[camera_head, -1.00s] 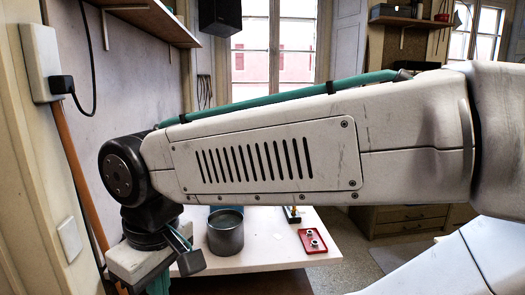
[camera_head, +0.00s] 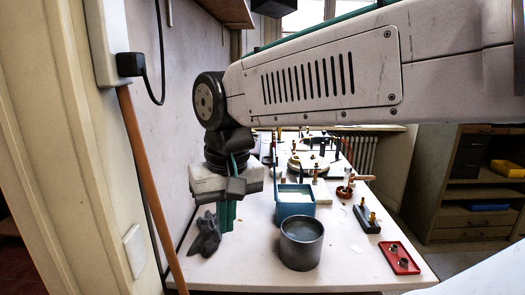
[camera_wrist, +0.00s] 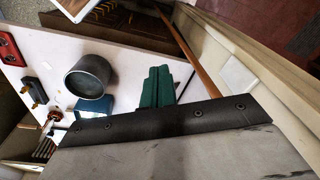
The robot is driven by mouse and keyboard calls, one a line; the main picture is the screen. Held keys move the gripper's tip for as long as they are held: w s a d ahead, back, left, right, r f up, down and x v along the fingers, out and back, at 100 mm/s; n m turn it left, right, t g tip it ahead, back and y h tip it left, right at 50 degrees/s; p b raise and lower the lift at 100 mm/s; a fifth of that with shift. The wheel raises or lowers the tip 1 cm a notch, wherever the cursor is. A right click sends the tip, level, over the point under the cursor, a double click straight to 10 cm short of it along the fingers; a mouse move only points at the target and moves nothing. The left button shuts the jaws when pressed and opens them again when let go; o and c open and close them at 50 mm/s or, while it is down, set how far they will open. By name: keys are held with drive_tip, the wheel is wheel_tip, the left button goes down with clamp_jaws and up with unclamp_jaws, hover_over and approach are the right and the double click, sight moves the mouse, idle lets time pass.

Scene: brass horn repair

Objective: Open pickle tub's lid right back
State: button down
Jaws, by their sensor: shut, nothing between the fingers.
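A square blue tub (camera_head: 294,207) stands on the white bench; I take it for the pickle tub. Its top looks pale inside a blue rim, and I cannot make out how its lid stands. In the wrist view the tub (camera_wrist: 93,106) shows only partly, behind the edge of my gripper's body. My gripper (camera_head: 228,222) points down with its green fingers together and empty, to the left of the tub and apart from it. The green fingers (camera_wrist: 158,84) also show in the wrist view.
A round grey pot (camera_head: 301,243) stands in front of the tub. A dark crumpled thing (camera_head: 205,234) lies close left of my fingers. A red tray (camera_head: 400,257) is at the right front. The wall and an orange pipe (camera_head: 148,180) bound the left.

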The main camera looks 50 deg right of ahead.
drive_tip(key=w+d+r+m, duration=0.4)
drive_tip(key=w+d+m, duration=0.5)
drive_tip(key=d, duration=0.3)
drive_tip(key=w+d+r+m, duration=0.4)
drive_tip(key=w+d+m, duration=0.55)
drive_tip(key=d, duration=0.35)
drive_tip(key=w+d+f+m+y, duration=0.15)
drive_tip(key=d+m, duration=0.45)
drive_tip(key=d, duration=0.6)
wheel_tip(320, 180, down, 10)
drive_tip(key=w, duration=0.1)
drive_tip(key=shift+w+a+r, duration=0.15)
drive_tip(key=shift+a, duration=0.1)
drive_tip(key=shift+h, duration=0.25)
